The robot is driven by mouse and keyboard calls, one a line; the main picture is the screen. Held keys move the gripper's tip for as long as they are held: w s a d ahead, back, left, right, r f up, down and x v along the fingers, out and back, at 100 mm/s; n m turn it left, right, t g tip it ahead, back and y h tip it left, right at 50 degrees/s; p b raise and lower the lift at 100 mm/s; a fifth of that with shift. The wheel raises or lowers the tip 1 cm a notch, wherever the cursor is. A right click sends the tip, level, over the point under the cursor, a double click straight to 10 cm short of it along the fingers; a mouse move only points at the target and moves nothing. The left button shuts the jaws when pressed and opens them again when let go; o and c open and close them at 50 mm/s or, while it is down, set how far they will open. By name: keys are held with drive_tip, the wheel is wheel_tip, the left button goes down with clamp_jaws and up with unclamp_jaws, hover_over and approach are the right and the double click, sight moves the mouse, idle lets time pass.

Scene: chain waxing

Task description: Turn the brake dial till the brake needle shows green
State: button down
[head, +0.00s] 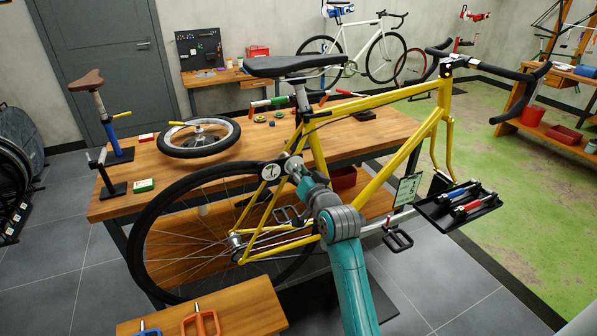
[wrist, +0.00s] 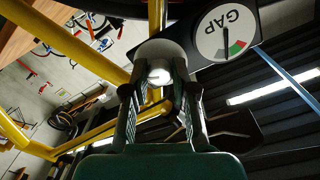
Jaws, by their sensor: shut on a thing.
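The brake dial (wrist: 158,75) is a pale shiny knob in front of a round white housing. My gripper (wrist: 155,88) is shut on it, with one finger on each side. The brake gauge (wrist: 225,36) is a white disc marked GAP beside the dial. Its thin dark needle points down in the wrist view, towards small red and green marks at the rim. Which colour the tip is on is too small to tell. In the head view the gauge (head: 270,171) sits by the yellow bike's rear wheel, left of my gripper (head: 292,167); the dial is mostly hidden there.
The yellow bike frame (head: 382,191) stands close around my gripper. A wooden bench (head: 262,150) lies behind, bearing a loose wheel (head: 198,137). A dark tool tray (head: 456,222) is at the right.

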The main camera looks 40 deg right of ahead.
drive_tip(key=shift+f+m+y, duration=0.1)
drive_tip(key=shift+m+y, duration=0.2)
drive_tip(key=shift+m, duration=4.3)
drive_tip(key=shift+m+y, duration=0.3)
drive_tip(key=shift+m, duration=4.3)
drive_tip(key=c, duration=0.9)
unclamp_jaws()
drive_tip(key=shift+s, duration=0.1)
drive_tip(key=v, duration=1.1)
drive_tip(key=shift+s+f, duration=0.2)
drive_tip(key=shift+s, duration=0.2)
